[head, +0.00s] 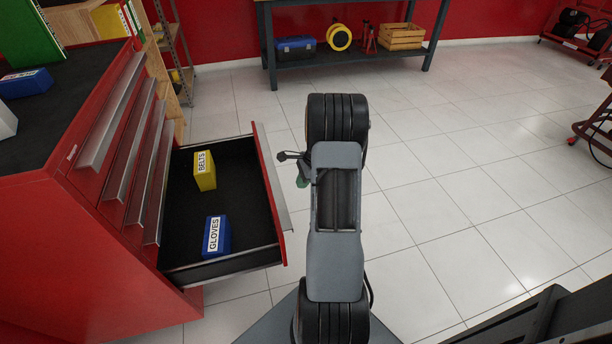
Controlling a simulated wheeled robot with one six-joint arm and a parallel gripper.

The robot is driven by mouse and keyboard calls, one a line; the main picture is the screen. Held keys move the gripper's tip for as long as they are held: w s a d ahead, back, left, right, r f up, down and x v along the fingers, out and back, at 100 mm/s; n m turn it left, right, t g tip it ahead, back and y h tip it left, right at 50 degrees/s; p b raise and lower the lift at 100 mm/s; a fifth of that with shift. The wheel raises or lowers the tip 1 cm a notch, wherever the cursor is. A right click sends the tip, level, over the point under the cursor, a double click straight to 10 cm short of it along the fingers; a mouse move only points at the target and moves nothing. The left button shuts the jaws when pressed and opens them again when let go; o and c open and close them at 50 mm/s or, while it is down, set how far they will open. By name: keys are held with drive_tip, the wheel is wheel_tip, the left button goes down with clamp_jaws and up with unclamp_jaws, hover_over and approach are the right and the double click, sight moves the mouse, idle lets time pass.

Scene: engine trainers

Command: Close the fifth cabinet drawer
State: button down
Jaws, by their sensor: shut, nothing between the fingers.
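A red cabinet (80,235) stands at the left, with several drawers whose long grey handles run down its front. The lowest visible drawer (224,268) is pulled well out; its dark interior holds a yellow box marked BELTS (205,172) and a blue box marked GLOVES (217,236). The drawers above it look shut. My gripper (287,156) is small and partly hidden by my arm, just right of the open drawer's red front (272,180). It is shut and empty. I cannot tell whether it touches the drawer.
A dark workbench (350,72) stands at the back with a blue toolbox (295,48), a yellow reel (339,37) and a wooden crate (401,37) on its shelf. Red wheeled equipment (595,125) is at the far right. The tiled floor (470,170) between is clear.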

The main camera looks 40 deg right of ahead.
drive_tip(key=shift+w+a+f+b, duration=0.2)
drive_tip(key=shift+w+a+f, duration=0.15)
drive_tip(key=shift+a, duration=0.4)
drive_tip(key=shift+w+a+f+b, duration=0.2)
drive_tip(key=shift+w+a+f, duration=0.15)
drive_tip(key=shift+a, duration=0.35)
drive_tip(key=shift+w+a+f+b, duration=0.2)
drive_tip(key=shift+w+a+f, duration=0.15)
drive_tip(key=shift+a, duration=0.4)
